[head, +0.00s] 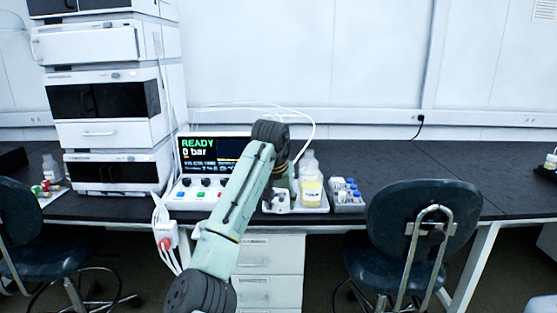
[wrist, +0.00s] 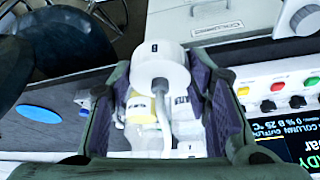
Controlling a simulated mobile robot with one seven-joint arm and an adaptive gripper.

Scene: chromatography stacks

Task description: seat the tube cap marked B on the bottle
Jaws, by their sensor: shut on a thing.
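My gripper (wrist: 162,76) is shut on a white tube cap (wrist: 172,56) in the wrist view. The cap has a small dark mark on its face, too small to read, and a pale tube running from it. Below it in the wrist view are a bottle with a yellow label (wrist: 140,108) and a second bottle with a printed label (wrist: 183,107), partly hidden by the tube and fingers. I cannot tell the gap between cap and bottles. In the head view the yellow-labelled bottle (head: 311,190) stands right of my arm, which mostly hides my gripper.
A white tray (head: 321,208) holds the bottles. The instrument with a READY screen (head: 208,158) and the stacked modules (head: 108,115) stand left. A chair (head: 424,225) is in front.

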